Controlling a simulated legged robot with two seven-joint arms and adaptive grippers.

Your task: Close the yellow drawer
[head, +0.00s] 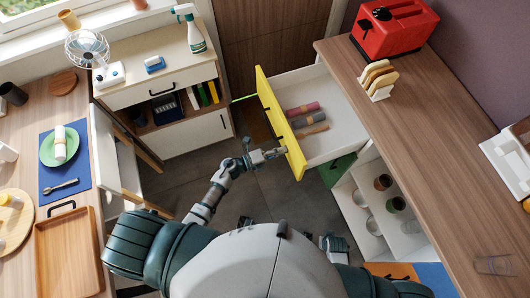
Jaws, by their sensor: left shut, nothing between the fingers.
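The yellow drawer (279,120) stands pulled out from under the right-hand wooden counter. Its yellow front faces left, and its white interior holds several rolled items in pink, grey and brown. My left gripper (282,151) is shut and empty at the outer face of the yellow front, towards its nearer end. It looks very close to the front; I cannot tell whether it touches. My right gripper (335,243) seems to show only partly beside my body at the bottom, and its fingers cannot be made out.
Right of the drawer, the counter (440,150) carries a red toaster (394,28) and a toast rack (377,80). An open white compartment with jars (382,182) lies below it. A white cabinet (197,136) stands left across the grey floor (190,175).

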